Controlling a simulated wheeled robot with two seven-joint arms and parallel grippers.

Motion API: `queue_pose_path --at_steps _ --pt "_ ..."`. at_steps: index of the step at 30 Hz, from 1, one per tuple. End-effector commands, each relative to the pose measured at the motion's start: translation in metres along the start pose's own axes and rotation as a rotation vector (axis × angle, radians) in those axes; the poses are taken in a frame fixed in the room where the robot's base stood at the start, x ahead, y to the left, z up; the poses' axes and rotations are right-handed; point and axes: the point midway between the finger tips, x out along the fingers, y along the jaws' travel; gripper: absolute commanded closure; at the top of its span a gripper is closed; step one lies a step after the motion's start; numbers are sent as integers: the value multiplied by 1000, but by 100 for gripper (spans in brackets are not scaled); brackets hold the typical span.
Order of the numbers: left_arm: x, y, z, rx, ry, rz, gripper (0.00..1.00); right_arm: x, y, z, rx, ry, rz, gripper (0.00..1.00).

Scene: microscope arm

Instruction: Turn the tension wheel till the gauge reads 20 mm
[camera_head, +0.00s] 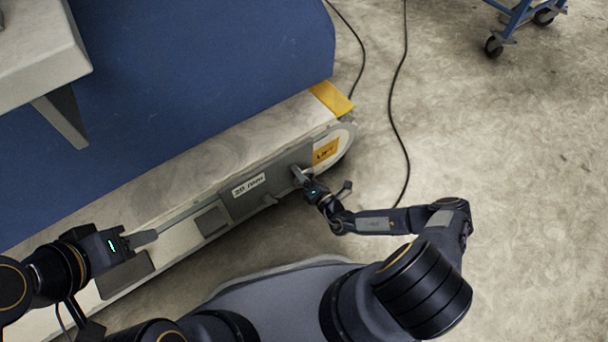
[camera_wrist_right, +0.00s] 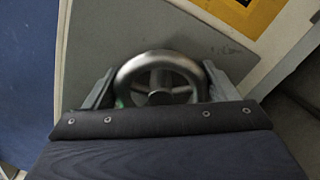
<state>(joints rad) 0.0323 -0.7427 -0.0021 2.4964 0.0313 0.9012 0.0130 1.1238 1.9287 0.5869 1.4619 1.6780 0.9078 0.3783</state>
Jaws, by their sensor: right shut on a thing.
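The tension wheel (camera_wrist_right: 160,57) is a silver spoked handwheel on a grey plate in the right wrist view. My right gripper (camera_head: 299,176) is shut on it, with one finger on each side of the rim. In the head view the gripper mostly hides the wheel. A white label (camera_head: 248,185) on the machine's long grey side, left of the wheel, seems to read "20 mm". I cannot make out a gauge pointer or scale. My left gripper (camera_head: 144,238) is beside the machine's side at the lower left, seen edge-on, with no object visible in it.
The long machine bed (camera_head: 205,155) runs diagonally, with a blue body (camera_head: 210,70) behind it. Its right end has a yellow lift sign (camera_head: 325,151) and a yellow corner (camera_head: 331,98). Black cables (camera_head: 398,120) lie on open concrete floor to the right. A blue wheeled cart (camera_head: 520,18) stands far right.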

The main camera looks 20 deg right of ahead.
Motion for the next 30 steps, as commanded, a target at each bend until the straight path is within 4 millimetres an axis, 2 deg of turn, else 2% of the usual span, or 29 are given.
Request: queue_pose_path --at_steps 11,12,16,23,26,30 --pt "0 0 0 0 0 0 61 -1 -1 -1 3 4 -2 43" --pt "0 0 0 0 0 0 61 -1 -1 -1 3 4 -2 15" --pt "0 0 0 0 0 0 61 -1 0 -1 2 3 -2 0" --pt "-1 0 0 0 0 0 61 -2 0 0 1 1 -1 0" --pt "-4 2 -2 0 0 0 61 -10 1 1 1 1 -2 0" --pt "-12 5 -6 0 0 0 61 -33 2 2 1 1 -4 0"
